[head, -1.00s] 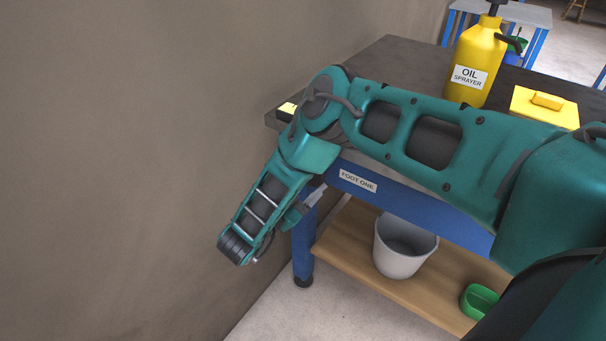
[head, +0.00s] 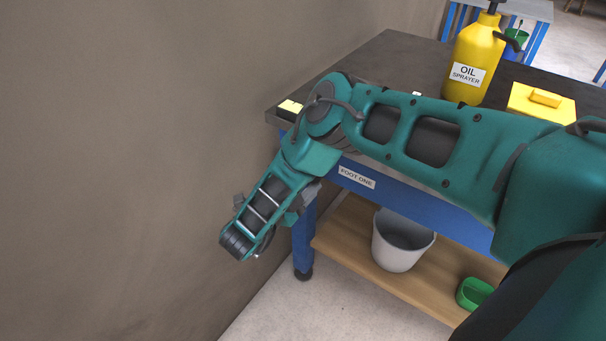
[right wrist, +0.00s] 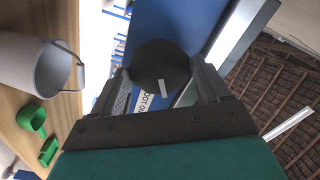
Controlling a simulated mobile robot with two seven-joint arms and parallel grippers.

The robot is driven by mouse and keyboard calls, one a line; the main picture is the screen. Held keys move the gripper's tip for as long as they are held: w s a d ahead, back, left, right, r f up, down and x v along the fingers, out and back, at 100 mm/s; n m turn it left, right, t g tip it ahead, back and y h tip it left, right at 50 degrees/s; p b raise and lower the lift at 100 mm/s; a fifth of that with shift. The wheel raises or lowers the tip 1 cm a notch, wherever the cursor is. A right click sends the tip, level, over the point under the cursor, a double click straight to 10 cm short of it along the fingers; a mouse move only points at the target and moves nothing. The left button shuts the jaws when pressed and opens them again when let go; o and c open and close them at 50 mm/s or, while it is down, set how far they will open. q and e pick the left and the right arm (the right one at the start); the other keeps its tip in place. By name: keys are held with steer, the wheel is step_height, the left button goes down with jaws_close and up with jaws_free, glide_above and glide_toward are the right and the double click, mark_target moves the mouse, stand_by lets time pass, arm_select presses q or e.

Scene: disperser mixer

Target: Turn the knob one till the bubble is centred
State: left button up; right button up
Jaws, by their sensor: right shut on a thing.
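In the right wrist view the knob (right wrist: 158,62) is a dark round disc with a short white mark near its lower edge. My right gripper (right wrist: 163,82) has one finger on each side of it and is shut on it. Behind it is the blue table frame. In the head view my right arm and wrist hide the knob. The "FOOT ONE" label (head: 357,177) is on the blue frame beside my wrist. A small yellow and black item (head: 290,106), perhaps the level, lies at the table corner, partly behind my arm; no bubble is readable. My left gripper is not in view.
On the dark tabletop (head: 385,62) stand a yellow oil sprayer (head: 477,55) and a yellow box (head: 541,102). A grey bucket (head: 401,245) and a green container (head: 474,293) are on the wooden lower shelf (head: 350,243). A bare wall (head: 110,150) is close on the left.

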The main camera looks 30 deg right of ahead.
steer(key=o, duration=1)
steer(key=shift+o, duration=0.2)
steer(key=p+v, duration=0.7)
steer(key=v, duration=0.6)
steer(key=shift+p, duration=0.3)
steer(key=shift+a, duration=0.1)
